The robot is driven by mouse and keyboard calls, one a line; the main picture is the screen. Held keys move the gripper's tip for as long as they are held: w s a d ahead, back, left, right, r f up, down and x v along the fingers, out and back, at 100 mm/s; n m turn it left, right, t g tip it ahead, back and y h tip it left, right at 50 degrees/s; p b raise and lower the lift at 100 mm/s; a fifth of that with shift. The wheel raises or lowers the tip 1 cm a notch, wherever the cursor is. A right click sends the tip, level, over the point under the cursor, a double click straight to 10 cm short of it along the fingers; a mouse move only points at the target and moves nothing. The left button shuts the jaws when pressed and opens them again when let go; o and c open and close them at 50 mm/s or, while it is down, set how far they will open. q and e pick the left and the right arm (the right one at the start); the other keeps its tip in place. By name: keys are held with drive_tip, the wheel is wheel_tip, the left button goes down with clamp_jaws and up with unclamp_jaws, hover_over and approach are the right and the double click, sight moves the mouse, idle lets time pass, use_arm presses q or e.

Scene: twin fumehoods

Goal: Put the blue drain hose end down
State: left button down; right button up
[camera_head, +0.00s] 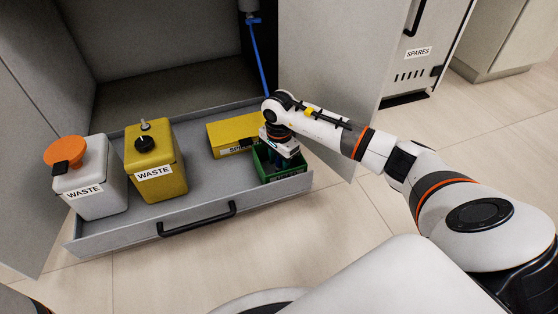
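The blue drain hose (259,58) hangs from a grey fitting (249,5) at the cabinet's back and runs down behind my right wrist. Its lower end is hidden there. My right gripper (277,163) points down at the green box (288,184), at the right end of the pulled-out drawer. Its dark fingers are at or inside the box opening. They are too small and too covered to tell whether they are open or shut, or whether they hold the hose end. My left gripper is not in view.
A white waste can (98,201) with an orange lid and a yellow waste can (171,180) stand at the drawer's left. A yellow box (231,130) lies beside the green box. The drawer floor (212,185) is bare in front. A cabinet door (325,65) stands open at right.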

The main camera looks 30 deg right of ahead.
sight(279, 159)
wheel_tip(279, 159, up, 12)
drive_tip(key=p, duration=0.9)
drive_tip(key=shift+r, duration=0.2)
drive_tip(key=shift+a, duration=0.1)
